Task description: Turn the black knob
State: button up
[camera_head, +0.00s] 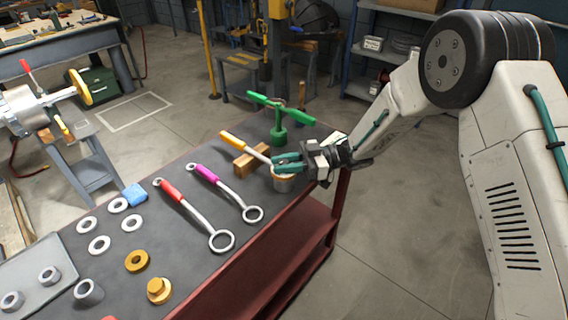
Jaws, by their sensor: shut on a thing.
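I see no black knob that I can make out on the bench. My gripper (288,163) reaches in from the right with its teal fingers shut at the end of a yellow-handled tool (235,140). The tool slants across a wooden block (251,163), with its handle pointing to the upper left. A short metal cylinder with a tan top (284,184) stands just below the fingers. The fingers hide the tool's far end, so I cannot tell whether it touches the cylinder.
A green T-handled piece (280,132) stands close behind my gripper. Red-handled (172,190) and purple-handled (207,175) ring wrenches lie on the dark bench (190,258). Several washers, a blue block (134,194) and brass parts (159,290) lie to the left.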

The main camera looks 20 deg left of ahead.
jog(key=shift+s+f+g, duration=0.1)
jog(key=shift+f+g, duration=0.1)
jog(key=shift+g, duration=0.1)
jog(key=o, duration=0.8)
jog(key=shift+o, duration=0.7)
jog(key=shift+r, duration=0.1)
jog(key=v, duration=0.7)
jog(key=shift+w+d, duration=0.25)
jog(key=shift+r, duration=0.1)
